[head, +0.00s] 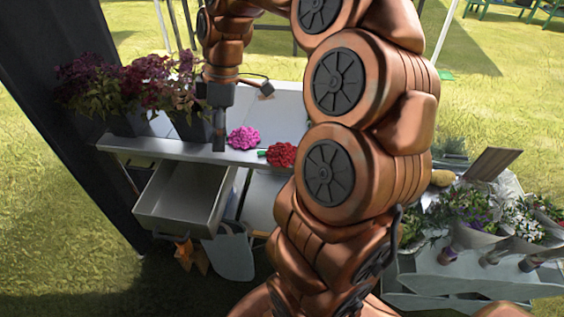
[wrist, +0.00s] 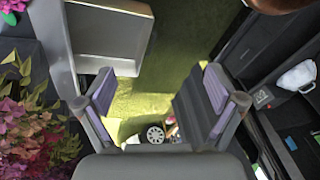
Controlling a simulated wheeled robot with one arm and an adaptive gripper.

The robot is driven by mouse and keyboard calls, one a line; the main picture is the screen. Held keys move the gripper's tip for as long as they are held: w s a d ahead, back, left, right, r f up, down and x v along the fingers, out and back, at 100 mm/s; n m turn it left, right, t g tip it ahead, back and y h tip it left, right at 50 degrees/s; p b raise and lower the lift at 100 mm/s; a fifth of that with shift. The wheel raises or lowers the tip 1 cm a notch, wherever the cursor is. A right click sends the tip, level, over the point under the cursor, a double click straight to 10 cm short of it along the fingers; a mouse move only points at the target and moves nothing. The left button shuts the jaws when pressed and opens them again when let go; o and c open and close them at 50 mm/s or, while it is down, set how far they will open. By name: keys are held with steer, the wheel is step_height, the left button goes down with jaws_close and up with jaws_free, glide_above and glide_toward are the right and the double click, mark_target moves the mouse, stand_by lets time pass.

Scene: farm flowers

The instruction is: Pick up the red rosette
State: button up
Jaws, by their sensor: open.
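The red rosette (head: 281,155) lies on the white table (head: 165,147), near its front edge and partly beside my arm in the head view. A pink rosette (head: 243,138) lies just left of it. My gripper (head: 219,143) hangs down near the table's front edge, left of both rosettes and above the open drawer. In the wrist view my gripper (wrist: 150,88) has its two fingers wide apart with nothing between them. I cannot make out the red rosette in the wrist view. A bright pink bloom (wrist: 13,5) shows at its top left corner.
Potted purple and red flowers (head: 145,82) stand on the table left of my gripper. An open drawer (head: 184,195) juts out below the table edge, and also shows in the wrist view (wrist: 108,38). More potted flowers (head: 470,205) stand at the right. A dark post (head: 60,90) rises at the left.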

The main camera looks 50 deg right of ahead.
steer(key=w+d+f+n+b, duration=0.1)
steer(key=w+d+f+b, duration=0.15)
steer(key=d, duration=0.35)
steer(key=w+d+f+n+b, duration=0.1)
steer(key=d+f, duration=0.3)
steer(key=d, duration=0.1)
steer(key=n+t+y+b, duration=0.1)
steer(key=n+t+b, duration=0.1)
steer(key=b, duration=0.2)
glide_toward(283, 148)
steer(key=x, duration=0.2)
steer(key=shift+w+d+f, duration=0.1)
steer(key=shift+d+f, duration=0.05)
steer(key=shift+f, duration=0.5)
steer(key=shift+p+x, duration=0.4)
steer(key=shift+x, duration=0.7)
steer(key=shift+a+f, duration=0.45)
steer(key=shift+f, duration=0.05)
steer(key=shift+p+x, duration=0.7)
steer(key=shift+x, duration=1.3)
steer(key=shift+w+a, duration=0.1)
steer(key=shift+c, duration=0.4)
steer(key=shift+r, duration=0.1)
steer(key=c, duration=0.9)
steer(key=shift+c, duration=0.2)
